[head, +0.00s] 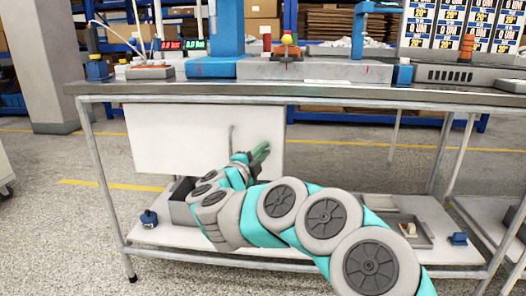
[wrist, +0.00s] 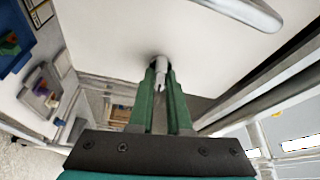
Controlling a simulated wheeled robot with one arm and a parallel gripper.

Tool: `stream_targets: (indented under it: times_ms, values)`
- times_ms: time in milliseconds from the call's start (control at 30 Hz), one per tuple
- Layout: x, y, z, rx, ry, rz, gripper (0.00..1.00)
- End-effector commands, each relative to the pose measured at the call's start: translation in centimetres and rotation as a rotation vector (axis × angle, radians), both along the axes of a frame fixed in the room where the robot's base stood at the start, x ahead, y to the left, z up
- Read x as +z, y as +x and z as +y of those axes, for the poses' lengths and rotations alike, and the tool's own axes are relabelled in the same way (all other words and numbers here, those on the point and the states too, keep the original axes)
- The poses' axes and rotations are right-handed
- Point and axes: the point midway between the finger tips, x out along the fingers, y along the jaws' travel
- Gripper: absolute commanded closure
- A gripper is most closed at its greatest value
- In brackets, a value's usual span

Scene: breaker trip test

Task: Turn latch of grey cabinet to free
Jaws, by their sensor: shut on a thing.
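The cabinet shows in the head view as a pale grey-white box front (head: 170,135) under the workbench. In the wrist view its pale face (wrist: 110,30) fills the upper part. A small grey latch (wrist: 161,66) stands out from that face. My gripper (head: 261,152) is at the right part of the front, below a bent grey handle (head: 232,138). In the wrist view the green fingers of my gripper (wrist: 160,80) are shut on the latch, one on each side. The latch's turn angle cannot be told. In the head view my gripper and arm hide it.
The workbench top (head: 300,92) overhangs the cabinet, and a table leg (head: 100,180) stands at left. The lower shelf (head: 165,232) holds a blue-and-dark part (head: 149,218), a grey tray (head: 408,232) and a blue block (head: 457,239). The handle (wrist: 240,12) also shows above the fingers in the wrist view.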

Motion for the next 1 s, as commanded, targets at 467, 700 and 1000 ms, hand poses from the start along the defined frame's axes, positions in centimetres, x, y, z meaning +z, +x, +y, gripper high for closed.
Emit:
stream_targets:
  times_ms: [467,700,1000]
  values:
    - [-0.06,0.0,0.02,0.0,0.212,-0.005,1.0]
    - [-0.07,0.0,0.04,0.001,0.231,-0.006,1.0]
    - [-0.07,0.01,0.01,0.001,0.231,-0.006,0.83]
